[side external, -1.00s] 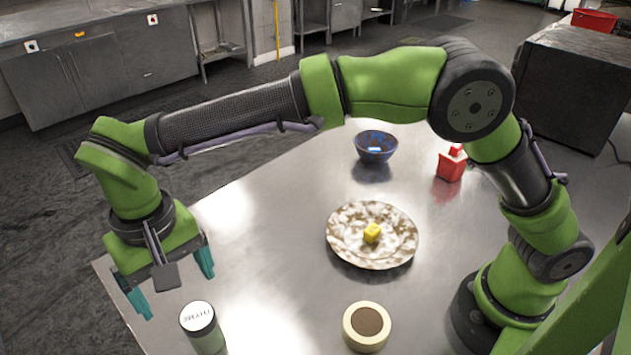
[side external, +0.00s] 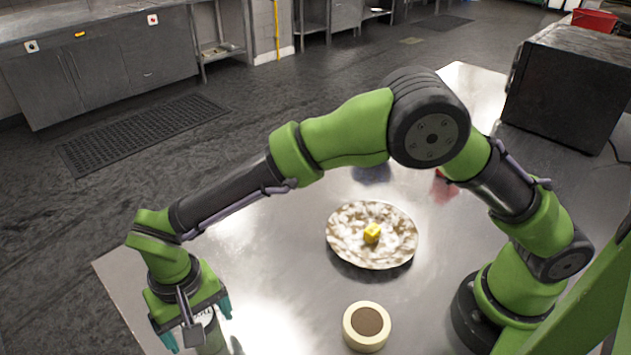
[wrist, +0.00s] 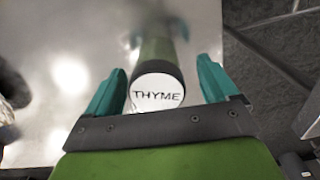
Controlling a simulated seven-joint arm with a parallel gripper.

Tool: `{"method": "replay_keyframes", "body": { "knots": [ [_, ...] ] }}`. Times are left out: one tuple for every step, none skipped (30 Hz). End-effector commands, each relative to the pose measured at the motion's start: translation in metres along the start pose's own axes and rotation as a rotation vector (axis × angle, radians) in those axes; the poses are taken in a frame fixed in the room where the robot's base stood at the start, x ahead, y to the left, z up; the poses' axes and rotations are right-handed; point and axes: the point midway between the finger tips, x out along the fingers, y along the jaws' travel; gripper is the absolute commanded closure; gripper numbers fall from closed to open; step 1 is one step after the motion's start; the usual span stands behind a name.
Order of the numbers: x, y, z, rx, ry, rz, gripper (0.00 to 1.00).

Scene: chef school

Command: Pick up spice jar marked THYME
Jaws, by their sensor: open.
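The spice jar marked THYME (wrist: 157,91) stands between the two teal fingers of my gripper (wrist: 160,88) in the wrist view, its white lid with the black lettering facing the camera. A gap shows on each side of the lid, so the fingers are apart from it. In the side view my gripper (side external: 197,322) is low over the jar (side external: 213,335), near the table's front left. The gripper's body hides part of the lid there. My gripper is open and empty.
A dark box-shaped appliance (side external: 565,95) stands at the back right. My arm mostly hides the blue bowl and red object.

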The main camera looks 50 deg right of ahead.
Motion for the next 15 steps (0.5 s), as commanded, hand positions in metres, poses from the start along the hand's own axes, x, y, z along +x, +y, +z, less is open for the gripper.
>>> {"method": "replay_keyframes", "body": {
  "knots": [
    [0.010,0.003,-0.001,0.001,-0.004,0.005,0.13],
    [0.015,0.004,-0.002,0.001,-0.003,0.005,0.13],
    [0.021,0.005,-0.002,0.000,-0.003,0.004,0.13],
    [0.025,0.004,-0.002,-0.001,-0.003,0.004,0.13],
    [0.029,0.004,-0.002,0.000,-0.003,0.004,0.13],
    [0.032,0.004,-0.002,0.000,-0.002,0.003,0.13],
    [0.034,0.004,-0.002,0.000,-0.002,0.002,0.13],
    [0.036,0.004,-0.002,0.001,-0.002,0.002,0.13],
    [0.037,0.004,-0.002,0.001,-0.002,0.002,0.13],
    [0.037,0.004,-0.002,0.001,-0.001,0.001,0.13],
    [0.038,0.004,-0.002,0.001,-0.001,0.001,0.13],
    [0.037,0.004,-0.002,0.000,-0.001,0.001,0.13],
    [0.037,0.004,-0.002,0.000,-0.001,0.001,0.13],
    [0.037,0.004,-0.002,0.000,-0.001,0.001,0.13],
    [0.037,0.004,-0.002,0.000,-0.001,0.001,0.13]
  ]
}}
